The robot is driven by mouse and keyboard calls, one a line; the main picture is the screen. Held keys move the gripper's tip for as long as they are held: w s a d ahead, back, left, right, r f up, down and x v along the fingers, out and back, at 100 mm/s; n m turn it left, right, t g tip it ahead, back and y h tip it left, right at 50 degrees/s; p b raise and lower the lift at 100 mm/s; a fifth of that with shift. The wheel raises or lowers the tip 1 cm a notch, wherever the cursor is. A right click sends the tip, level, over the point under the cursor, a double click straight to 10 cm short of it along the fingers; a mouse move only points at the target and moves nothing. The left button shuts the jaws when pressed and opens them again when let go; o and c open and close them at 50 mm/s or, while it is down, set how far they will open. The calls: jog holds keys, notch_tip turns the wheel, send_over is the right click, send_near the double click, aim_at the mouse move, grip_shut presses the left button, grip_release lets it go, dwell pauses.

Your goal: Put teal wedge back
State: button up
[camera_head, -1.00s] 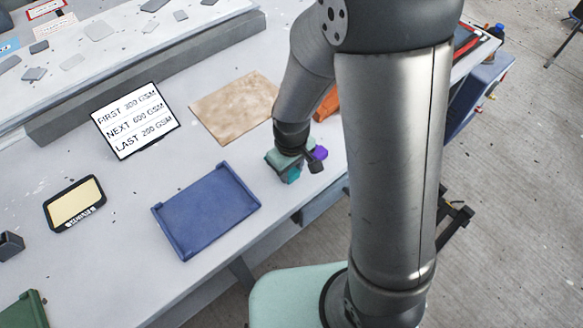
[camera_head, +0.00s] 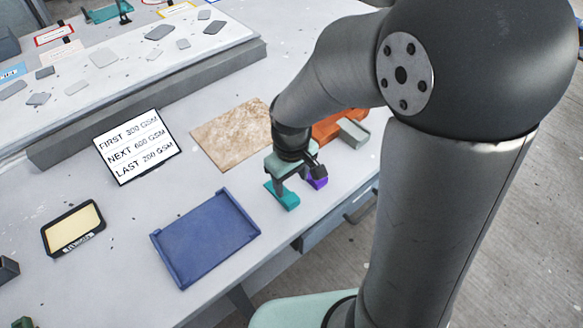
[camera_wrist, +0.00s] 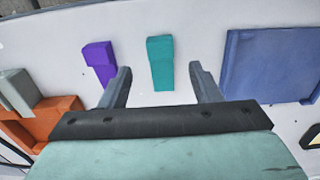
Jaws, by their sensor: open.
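The teal wedge (camera_head: 283,196) lies on the grey table, to the right of the blue tray (camera_head: 207,240) and beside a purple wedge (camera_head: 317,179). In the wrist view, the teal wedge (camera_wrist: 160,64) shows between and beyond my two fingers, with a gap on both sides. My gripper (camera_wrist: 160,69) is open and empty, pointing down above the wedge. In the head view, my gripper (camera_head: 297,178) partly hides the purple wedge, which is clear in the wrist view (camera_wrist: 99,64).
An orange block (camera_head: 333,126) and a grey-green block (camera_head: 352,133) lie right of my wrist. A brown sheet (camera_head: 229,135) lies behind. A lettered sign (camera_head: 137,146) and a yellow-faced pad (camera_head: 73,229) are at left. Bare table surrounds the tray.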

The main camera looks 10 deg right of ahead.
jog(key=s+d+r+m, duration=0.6)
jog(key=s+d+r, duration=0.2)
jog(key=s, duration=0.4)
jog(key=shift+d+r+t, duration=0.15)
jog(key=shift+d+t, duration=0.15)
jog(key=shift+d, duration=0.3)
dwell(0.4)
notch_tip(320, 180, down, 34)
jog(key=g+b, duration=0.1)
jog(key=b, duration=3.1)
jog(key=shift+w+d+f+m, duration=0.15)
jog(key=shift+d+f+m, duration=0.05)
jog(key=shift+d+m, duration=0.15)
